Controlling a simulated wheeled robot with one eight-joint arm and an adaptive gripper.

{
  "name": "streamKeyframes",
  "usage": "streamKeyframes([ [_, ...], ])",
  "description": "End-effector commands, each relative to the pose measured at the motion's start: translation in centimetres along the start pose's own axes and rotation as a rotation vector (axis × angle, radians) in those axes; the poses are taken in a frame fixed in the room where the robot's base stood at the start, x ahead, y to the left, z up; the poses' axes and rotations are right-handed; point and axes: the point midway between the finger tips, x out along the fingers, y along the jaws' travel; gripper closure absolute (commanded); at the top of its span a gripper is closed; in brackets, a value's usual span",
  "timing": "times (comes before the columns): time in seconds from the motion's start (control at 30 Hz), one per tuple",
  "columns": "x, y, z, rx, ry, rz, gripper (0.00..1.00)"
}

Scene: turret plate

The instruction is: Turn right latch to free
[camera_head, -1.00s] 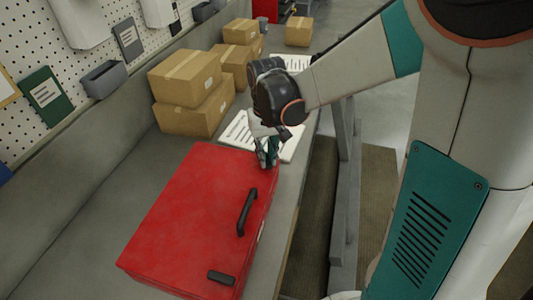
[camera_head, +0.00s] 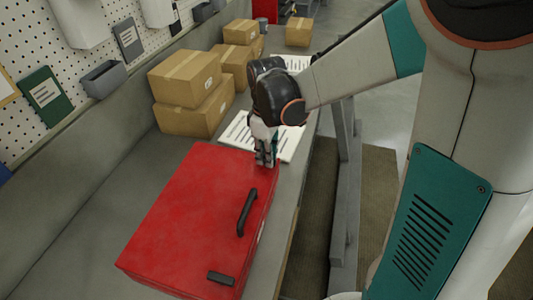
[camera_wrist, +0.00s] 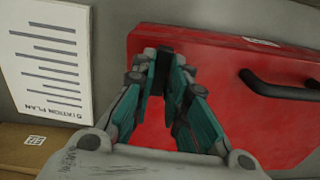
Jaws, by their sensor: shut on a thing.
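A red case (camera_head: 180,215) lies flat on the grey bench. It has a black handle (camera_head: 246,212) and a dark latch (camera_head: 221,278) at its near end. My gripper (camera_head: 265,162) is at the case's far right corner, pointing down. In the wrist view, my gripper (camera_wrist: 168,75) has its teal fingers shut around a small dark piece, the right latch (camera_wrist: 164,54). The fingers hide most of this latch, so its exact angle is unclear. The red case (camera_wrist: 225,60) and its handle (camera_wrist: 283,90) also show there.
A printed sheet (camera_head: 238,132) lies beside the case, beyond my gripper. Cardboard boxes (camera_head: 188,78) stand behind, by the pegboard wall (camera_head: 35,40). The bench (camera_head: 85,215) is clear left of the case. The bench edge runs close along the case's right side.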

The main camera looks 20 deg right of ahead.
Motion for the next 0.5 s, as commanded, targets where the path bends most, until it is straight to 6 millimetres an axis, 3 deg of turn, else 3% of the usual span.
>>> streamKeyframes([
  [0.5,-0.04,0.04,-0.04,-0.135,0.001,0.001,1.00],
])
